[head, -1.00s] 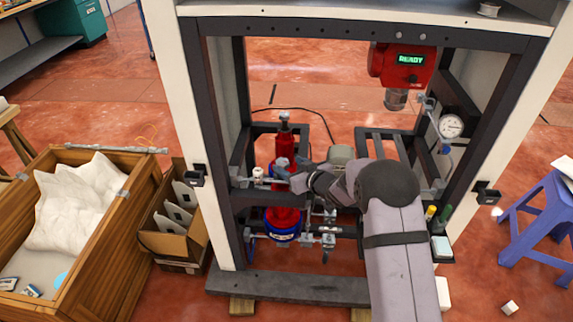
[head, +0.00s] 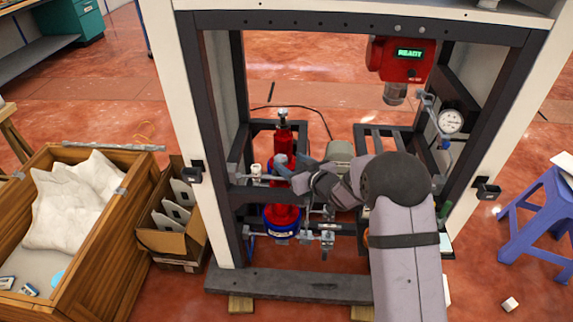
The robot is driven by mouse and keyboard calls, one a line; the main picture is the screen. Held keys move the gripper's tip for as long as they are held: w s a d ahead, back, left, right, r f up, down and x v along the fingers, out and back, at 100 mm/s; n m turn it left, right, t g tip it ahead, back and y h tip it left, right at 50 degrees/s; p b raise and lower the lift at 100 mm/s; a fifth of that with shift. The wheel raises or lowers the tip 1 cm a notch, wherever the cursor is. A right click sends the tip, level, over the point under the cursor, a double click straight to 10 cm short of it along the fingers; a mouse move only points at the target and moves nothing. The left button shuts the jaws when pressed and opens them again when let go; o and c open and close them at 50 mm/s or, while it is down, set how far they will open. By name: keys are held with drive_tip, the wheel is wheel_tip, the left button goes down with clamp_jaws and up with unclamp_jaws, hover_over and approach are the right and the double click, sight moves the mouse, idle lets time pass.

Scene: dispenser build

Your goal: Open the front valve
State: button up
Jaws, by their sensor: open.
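In the head view, my gripper (head: 281,167) is inside the dispenser frame, in front of the red cylinder (head: 284,142). Its jaws are open and point left. Valve fittings sit along the cross rail; a small white-topped fitting (head: 256,170) stands just left of the jaws, apart from them. More pipe and valve fittings (head: 326,238) hang below, right of the cylinder's blue base ring (head: 282,222). I cannot tell which fitting is the front valve; my gripper and arm hide part of the rail.
A red unit reading READY (head: 410,53) hangs at the upper right, with a pressure gauge (head: 450,121) beside it. The dark frame posts (head: 214,150) bound the opening. A cardboard box (head: 172,238) and a wooden crate (head: 95,250) stand left; a blue stool (head: 535,210) stands right.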

sight(281, 158)
drive_tip(key=a+f+m+t+h+b, duration=0.1)
drive_tip(key=m+t+h+b, duration=0.1)
drive_tip(key=b, duration=0.3)
drive_tip(key=a+f+m+t+h+b, duration=0.1)
drive_tip(key=a+m+t+h+b, duration=0.1)
drive_tip(key=b, duration=0.2)
drive_tip(key=a+f+m+t+h+b, duration=0.1)
drive_tip(key=f+m+t+h+b, duration=0.1)
drive_tip(key=b, duration=0.3)
drive_tip(key=shift+s+a+h+b, duration=0.15)
drive_tip(key=shift+a+h+b, duration=0.15)
drive_tip(key=shift+s+d+f+m+h+b, duration=0.3)
drive_tip(key=shift+s+f+m+h+b, duration=0.1)
drive_tip(key=shift+m+h, duration=0.15)
drive_tip(key=shift+w+b, duration=0.45)
drive_tip(key=shift+w, duration=3.25)
drive_tip(key=shift+c, duration=0.3)
drive_tip(key=c, duration=1)
